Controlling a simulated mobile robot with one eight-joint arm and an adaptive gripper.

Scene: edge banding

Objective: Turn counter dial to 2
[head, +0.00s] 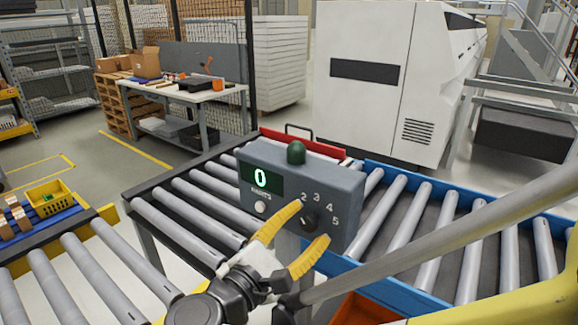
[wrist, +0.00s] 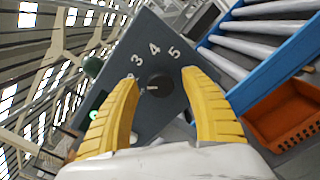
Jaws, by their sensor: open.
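The grey counter box (head: 345,185) stands above the roller conveyor, with a green lit display (head: 261,178) reading 0. Its black dial (head: 310,221) is at the lower right of the face, with numbers around it; 2, 3, 4 and 5 show in the head view. My gripper (head: 309,222) has yellow fingers, open, one on each side of the dial. In the wrist view the dial (wrist: 159,87) sits between the open fingertips (wrist: 160,77), with a small light pointer mark toward the left. I cannot tell whether either finger touches the dial.
A white button (head: 260,207) and a dark green dome (head: 296,152) are on the box. Roller conveyors (head: 195,208) run on both sides, with a blue rail at right. An orange crate (wrist: 285,115) lies below right. A workbench (head: 190,92) stands behind.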

